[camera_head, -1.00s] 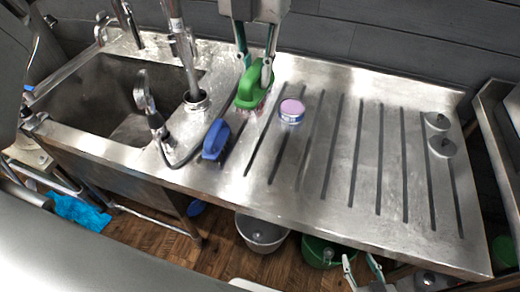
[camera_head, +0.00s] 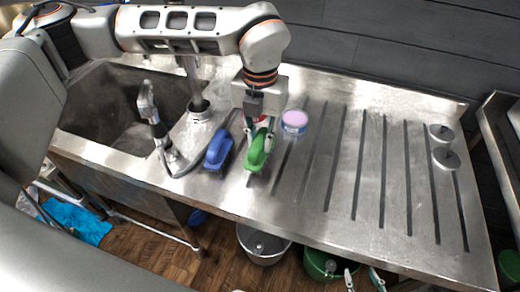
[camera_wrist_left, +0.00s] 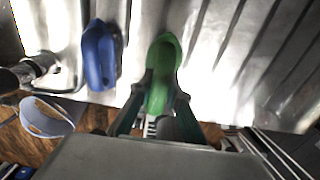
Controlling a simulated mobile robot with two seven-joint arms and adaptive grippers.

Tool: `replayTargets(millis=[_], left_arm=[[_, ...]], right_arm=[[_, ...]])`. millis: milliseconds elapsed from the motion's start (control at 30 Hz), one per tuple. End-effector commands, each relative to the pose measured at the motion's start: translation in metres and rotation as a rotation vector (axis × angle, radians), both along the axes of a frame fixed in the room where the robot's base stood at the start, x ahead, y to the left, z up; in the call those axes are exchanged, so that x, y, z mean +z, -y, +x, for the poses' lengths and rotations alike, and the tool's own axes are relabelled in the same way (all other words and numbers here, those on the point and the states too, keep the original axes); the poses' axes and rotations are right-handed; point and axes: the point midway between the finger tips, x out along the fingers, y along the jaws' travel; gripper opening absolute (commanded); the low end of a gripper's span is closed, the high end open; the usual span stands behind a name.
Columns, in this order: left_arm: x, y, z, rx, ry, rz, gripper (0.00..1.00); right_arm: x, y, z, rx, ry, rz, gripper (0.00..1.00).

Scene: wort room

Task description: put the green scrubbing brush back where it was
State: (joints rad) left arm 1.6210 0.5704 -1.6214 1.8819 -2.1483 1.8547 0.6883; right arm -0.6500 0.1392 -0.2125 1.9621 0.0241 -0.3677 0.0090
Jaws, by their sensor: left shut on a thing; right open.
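The green scrubbing brush (camera_head: 257,152) is in the jaws of my left gripper (camera_head: 259,135), just right of the blue brush on the steel drainboard. In the left wrist view the green brush (camera_wrist_left: 161,72) sits between the two fingers (camera_wrist_left: 160,100). It is at or just above the board; I cannot tell whether it touches. A blue brush (camera_head: 218,148) lies to its left, apart from it, and also shows in the left wrist view (camera_wrist_left: 99,55). My right gripper (camera_head: 364,280) is open and empty at the bottom edge of the head view.
A pink-topped tub (camera_head: 294,122) stands right of the green brush. Two grey metal weights (camera_head: 444,146) stand at the far right. A sink (camera_head: 110,110) with a tap and spray hose is on the left. The grooved middle of the drainboard (camera_head: 345,170) is clear.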

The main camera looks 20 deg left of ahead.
Motion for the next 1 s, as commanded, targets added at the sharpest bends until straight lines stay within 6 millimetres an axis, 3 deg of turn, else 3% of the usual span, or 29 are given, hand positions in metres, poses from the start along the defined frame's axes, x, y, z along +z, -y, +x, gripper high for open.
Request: replayTargets(millis=[300,667,700,767,1000], left_arm=[[-0.039,0.0,0.0,0.0,-0.001,0.001,0.0],[-0.043,0.0,0.0,0.0,0.0,0.0,0.0],[-0.043,0.0,0.0,0.0,-0.001,0.001,0.22],[-0.042,0.0,0.0,0.0,0.0,0.001,0.33],[-0.043,0.0,-0.001,0.0,-0.001,0.001,0.33]], right_arm=[[0.001,0.0,0.001,0.0,0.002,0.001,0.41],[-0.002,0.0,0.001,0.0,0.001,0.0,0.41],[-0.002,0.0,0.001,0.0,0.001,0.0,0.41],[-0.002,0.0,0.0,0.0,0.0,0.0,0.41],[-0.002,0.0,0.0,0.0,0.0,0.0,0.41]])
